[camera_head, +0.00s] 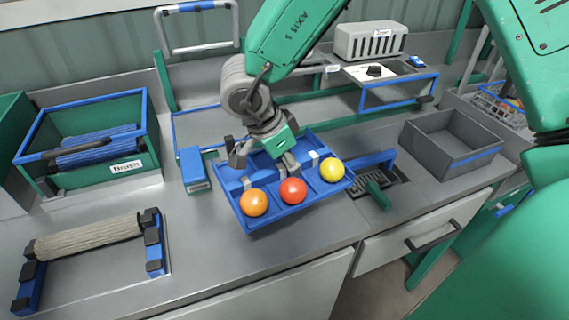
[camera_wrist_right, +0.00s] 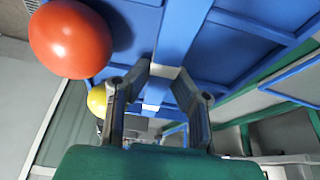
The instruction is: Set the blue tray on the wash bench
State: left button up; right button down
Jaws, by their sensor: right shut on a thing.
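The blue tray (camera_head: 278,217) is over the grey metal bench (camera_head: 215,265) in the head view, tilted in the picture. It holds an orange tomato (camera_head: 254,202), a red tomato (camera_head: 292,191) and a yellow tomato (camera_head: 332,169) in a row along its front. My right gripper (camera_head: 264,160) reaches down over the tray's back part and is shut on it. In the right wrist view the fingers (camera_wrist_right: 163,85) close around a blue bar of the tray. I cannot tell whether the tray's underside touches the bench. My left gripper is not in view.
A blue box (camera_head: 194,170) stands just left of the tray. A drain grate with a blue-and-green tool (camera_head: 374,190) lies to its right, near an empty grey bin (camera_head: 458,146). A roller stand (camera_head: 88,236) and a green crate (camera_head: 95,145) are at left. Bare bench lies in front.

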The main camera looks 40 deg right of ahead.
jog(key=shift+r+m, duration=0.2)
jog(key=shift+m, duration=0.5)
jog(key=shift+f+g, duration=0.1)
jog(key=shift+g, duration=0.2)
notch_tip(320, 180, down, 5)
jog(key=b, duration=0.6)
jog(key=shift+f+b, duration=0.1)
jog(key=shift+b, duration=0.25)
jog(key=shift+f, duration=1.15)
jog(key=shift+f, duration=0.3)
jog(key=c, duration=1.3)
grip_release()
jog(key=shift+c, duration=0.2)
jog(key=c, duration=0.3)
jog(key=shift+c, duration=0.2)
